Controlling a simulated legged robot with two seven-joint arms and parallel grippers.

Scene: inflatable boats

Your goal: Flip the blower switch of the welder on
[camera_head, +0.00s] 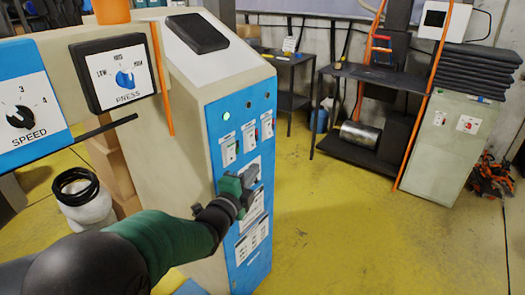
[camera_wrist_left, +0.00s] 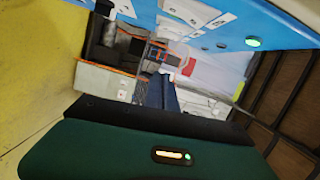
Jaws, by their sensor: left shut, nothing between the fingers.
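The welder's tall beige cabinet with a blue front panel (camera_head: 243,110) stands at the centre of the head view. Several small switches (camera_head: 249,138) sit in a row on white plates on its upper front; their labels are too small to read, so I cannot tell which is the blower switch. A green lamp (camera_head: 227,114) is lit above the left switch; it also shows in the left wrist view (camera_wrist_left: 253,43). My left gripper (camera_head: 251,174) is shut and empty, just below the switch row, close to the panel; contact is unclear. My right gripper is out of view.
A panel with SPEED (camera_head: 20,116) and PRESS (camera_head: 125,79) knobs stands at near left. A white canister (camera_head: 86,208) is on the yellow floor behind my left arm. Dark shelves (camera_head: 362,72) and a beige cabinet (camera_head: 440,150) stand at back right. The floor right of the welder is clear.

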